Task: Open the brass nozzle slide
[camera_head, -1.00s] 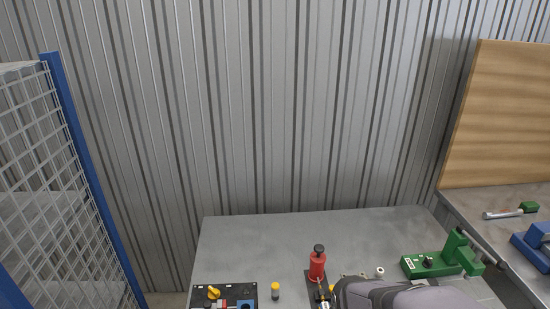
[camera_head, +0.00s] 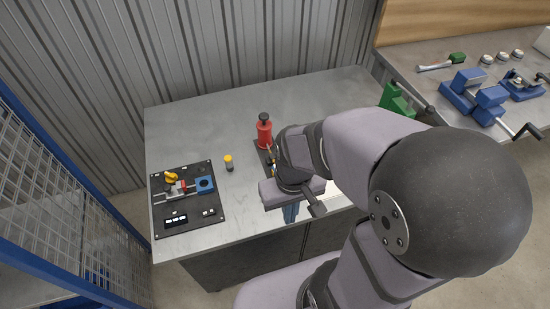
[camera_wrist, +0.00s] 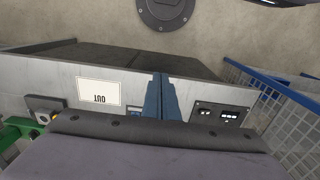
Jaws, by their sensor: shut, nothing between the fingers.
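My gripper (camera_head: 291,213) points down at the table's front edge, right of the black panel. In the wrist view its blue fingers (camera_wrist: 162,97) are together, with nothing between them. I cannot clearly make out the brass nozzle slide. A red bottle (camera_head: 264,134) with a black top stands on a dark base behind my wrist, and my arm hides part of that base. The black panel (camera_head: 164,222) at left carries a yellow handle, a red piece and a blue block with a round hole. The panel also shows in the wrist view (camera_wrist: 221,116).
A yellow-topped grey cylinder (camera_head: 229,164) stands between panel and bottle. A green device (camera_head: 397,100) is partly behind my arm. A white "OUT" card (camera_wrist: 100,92) lies left of my fingers. A blue-framed mesh cage (camera_head: 70,165) borders the left. The table's back (camera_head: 200,115) is clear.

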